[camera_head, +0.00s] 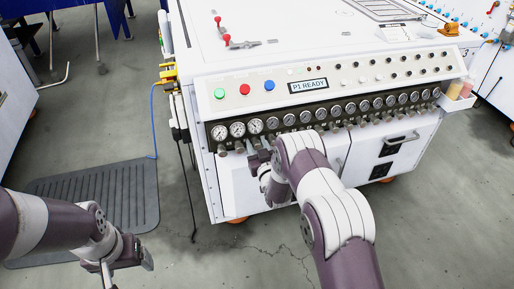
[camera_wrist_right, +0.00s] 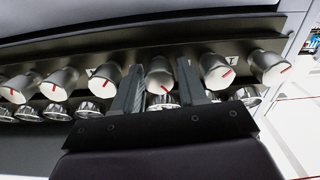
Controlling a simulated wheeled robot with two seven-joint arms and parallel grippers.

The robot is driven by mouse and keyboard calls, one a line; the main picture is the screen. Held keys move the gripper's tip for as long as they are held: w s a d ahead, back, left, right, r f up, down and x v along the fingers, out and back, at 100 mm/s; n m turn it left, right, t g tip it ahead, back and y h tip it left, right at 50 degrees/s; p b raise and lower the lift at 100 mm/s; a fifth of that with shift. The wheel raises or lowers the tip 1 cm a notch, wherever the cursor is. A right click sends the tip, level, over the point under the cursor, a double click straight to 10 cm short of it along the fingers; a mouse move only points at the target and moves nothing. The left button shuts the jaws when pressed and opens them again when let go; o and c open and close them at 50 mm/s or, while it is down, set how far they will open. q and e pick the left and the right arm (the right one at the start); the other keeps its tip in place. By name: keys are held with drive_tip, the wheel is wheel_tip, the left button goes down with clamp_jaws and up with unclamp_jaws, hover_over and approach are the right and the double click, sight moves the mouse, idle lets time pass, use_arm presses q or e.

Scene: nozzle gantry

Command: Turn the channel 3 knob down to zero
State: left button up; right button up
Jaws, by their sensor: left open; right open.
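A row of grey knobs runs under the gauges on the white console (camera_head: 240,82). In the right wrist view, the third knob from the right end (camera_wrist_right: 158,77), with a red mark on its face, sits between the two fingers of my right gripper (camera_wrist_right: 160,68). The fingers are open, one on each side of it; I cannot tell whether they touch it. In the head view my right gripper (camera_head: 260,158) is at the left part of the knob row, partly hidden by my arm. My left gripper (camera_head: 127,265) is open and empty, low over the floor at left.
Neighbouring knobs (camera_wrist_right: 216,71) stand close on both sides of the right fingers. Several gauges (camera_head: 290,119) line the console front, with red, green and blue buttons (camera_head: 245,89) above. A dark mat (camera_head: 95,190) lies on the floor at left.

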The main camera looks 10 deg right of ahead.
clamp_jaws()
idle(0.3)
drive_tip(key=n, duration=0.4)
drive_tip(key=shift+n, duration=0.4)
drive_tip(key=n+b, duration=0.1)
drive_tip(key=n, duration=0.4)
drive_tip(key=shift+a+n, duration=0.15)
drive_tip(key=shift+n, duration=0.15)
drive_tip(key=n, duration=0.5)
drive_tip(key=shift+f+b, duration=0.15)
drive_tip(key=shift+b, duration=0.15)
drive_tip(key=shift+n, duration=2.3)
drive_tip(key=c, duration=0.8)
unclamp_jaws()
drive_tip(key=shift+f, duration=0.1)
clamp_jaws()
